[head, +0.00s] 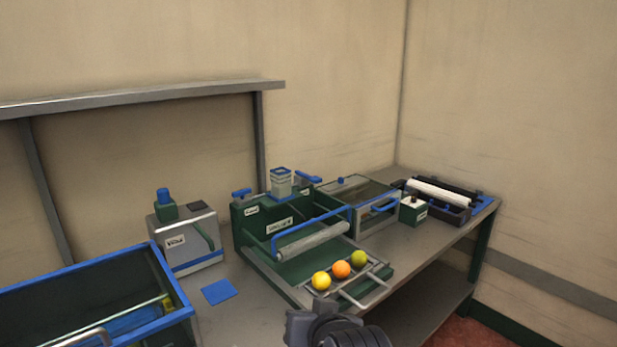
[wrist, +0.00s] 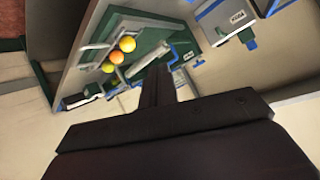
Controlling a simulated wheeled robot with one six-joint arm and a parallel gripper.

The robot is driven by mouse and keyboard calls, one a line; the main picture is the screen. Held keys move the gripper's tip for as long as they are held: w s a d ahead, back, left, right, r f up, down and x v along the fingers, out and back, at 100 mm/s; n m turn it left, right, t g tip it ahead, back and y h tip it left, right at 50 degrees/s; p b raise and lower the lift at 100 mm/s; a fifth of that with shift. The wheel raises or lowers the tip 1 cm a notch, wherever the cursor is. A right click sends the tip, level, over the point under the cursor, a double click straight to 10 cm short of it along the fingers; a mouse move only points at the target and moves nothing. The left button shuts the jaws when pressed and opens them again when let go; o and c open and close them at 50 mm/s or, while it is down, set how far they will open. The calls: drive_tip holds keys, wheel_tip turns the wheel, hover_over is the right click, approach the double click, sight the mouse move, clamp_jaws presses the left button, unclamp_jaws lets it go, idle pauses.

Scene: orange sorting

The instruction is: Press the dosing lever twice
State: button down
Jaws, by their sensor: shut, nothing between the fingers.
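A green machine (head: 252,220) with labels stands mid-bench. It has a grey block with a blue rim (head: 282,182) on top, two short blue handles (head: 241,193) (head: 307,177) beside the block, and a long blue bar (head: 312,228) above a grey roller. A grey labelled unit (head: 188,241) with a blue-topped green dispenser (head: 165,205) and a dark green side handle stands to its left. I cannot tell which of these is the dosing lever. My gripper (wrist: 158,76) is shut and empty in the wrist view, apart from the bench things.
Yellow, orange and greenish fruit (head: 321,281) (head: 341,270) (head: 358,257) lie on the front rack. A blue-rimmed bin (head: 176,284) stands at left, beside a blue mat (head: 219,291). A glass-topped box (head: 363,226) and a roller unit (head: 440,193) stand at right. A shelf (head: 140,97) runs behind.

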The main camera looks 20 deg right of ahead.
drive_tip(key=shift+r, duration=0.1)
drive_tip(key=w+d+r+m+g+p, duration=0.1)
drive_tip(key=w+d+r+p, duration=0.1)
drive_tip(key=w+r+p, duration=0.4)
drive_tip(key=w+d+r+m+p, duration=0.1)
drive_tip(key=w+d+r+p, duration=0.25)
drive_tip(key=w, duration=0.45)
drive_tip(key=w+d+r+m+p, duration=0.1)
drive_tip(key=w+d+p, duration=0.2)
drive_tip(key=w, duration=0.4)
drive_tip(key=w+d+r+m+g+y+p, duration=0.1)
drive_tip(key=w+d+r+p, duration=0.1)
drive_tip(key=w, duration=0.6)
drive_tip(key=shift+d+p, duration=0.75)
drive_tip(key=shift+d, duration=0.25)
drive_tip(key=shift+w+r, duration=0.1)
drive_tip(key=shift+w, duration=0.05)
